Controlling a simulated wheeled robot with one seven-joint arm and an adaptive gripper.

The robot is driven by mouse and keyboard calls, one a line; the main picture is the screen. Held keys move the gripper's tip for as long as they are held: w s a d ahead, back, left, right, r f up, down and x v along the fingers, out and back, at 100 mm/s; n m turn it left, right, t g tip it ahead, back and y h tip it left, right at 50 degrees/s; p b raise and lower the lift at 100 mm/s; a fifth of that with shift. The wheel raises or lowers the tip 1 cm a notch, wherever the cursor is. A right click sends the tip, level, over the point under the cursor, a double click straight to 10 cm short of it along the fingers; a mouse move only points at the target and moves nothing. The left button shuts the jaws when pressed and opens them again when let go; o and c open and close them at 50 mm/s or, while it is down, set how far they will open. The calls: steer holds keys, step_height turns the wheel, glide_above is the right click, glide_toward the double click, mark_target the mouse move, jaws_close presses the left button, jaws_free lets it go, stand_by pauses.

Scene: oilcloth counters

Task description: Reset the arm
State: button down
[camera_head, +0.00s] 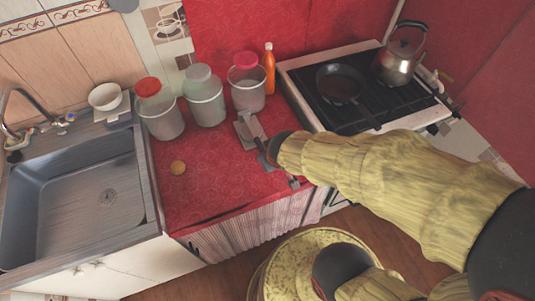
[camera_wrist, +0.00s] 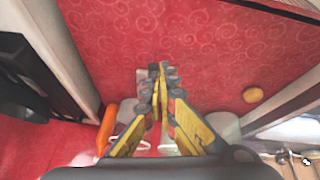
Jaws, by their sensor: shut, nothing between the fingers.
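My gripper (camera_wrist: 161,72) is shut in the wrist view, its yellow and grey fingers together with nothing held between them. It points at the red patterned counter (camera_wrist: 215,60). In the head view my arm, in a yellowish ribbed sleeve, reaches from the lower right over the counter (camera_head: 215,180). Its dark end is near the stove's front left corner. A small grey object (camera_head: 247,128) shows beside that end; its exact shape is unclear.
A round brownish item (camera_head: 178,168) lies on the counter. Three lidded jars (camera_head: 162,118) (camera_head: 205,103) (camera_head: 247,92) and an orange bottle (camera_head: 269,70) stand behind. A sink (camera_head: 75,200) is left. The stove (camera_head: 375,105) at right bears a pan (camera_head: 340,83) and kettle (camera_head: 398,65).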

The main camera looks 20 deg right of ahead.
stand_by(0.5)
steer(key=s+d+r+g, duration=0.1)
steer(key=s+r+g, duration=0.15)
steer(key=s, duration=0.35)
steer(key=s+r+m+t, duration=0.2)
steer(key=s+r, duration=0.2)
steer(key=r, duration=1.3)
steer(key=shift+s+a+r+y, duration=0.2)
steer(key=shift+r+y, duration=0.1)
steer(key=shift+r, duration=0.1)
steer(key=c, duration=2.6)
jaws_free()
steer(key=shift+t, duration=0.25)
